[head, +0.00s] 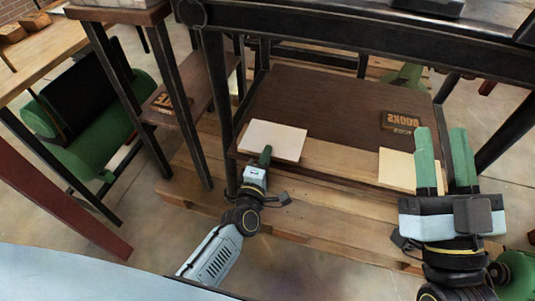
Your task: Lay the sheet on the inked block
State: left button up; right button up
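A dark brown block (401,121) with raised, mirrored letters lies on the brown press bed (335,105), towards its right side. A white sheet (275,138) is at the bed's front left edge, flat and apart from the block. A cream sheet (395,168) lies at the front right, partly hidden by my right gripper (444,150). That gripper's two green fingers are spread, with nothing between them.
A dark press beam (370,35) crosses above the back of the bed. Black posts (218,100) stand to its left. A side shelf (195,90) holds another lettered block (165,103). The middle of the bed between the white sheet and the block is clear.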

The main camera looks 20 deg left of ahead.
pick_arm(q)
grip_shut()
notch_tip(320, 180, up, 3)
jog(key=p, duration=0.3)
dwell(0.4)
jog(key=s+r+p, duration=0.3)
jog(key=s+p, duration=0.5)
jog(key=s, duration=1.4)
jog(key=shift+a, duration=0.35)
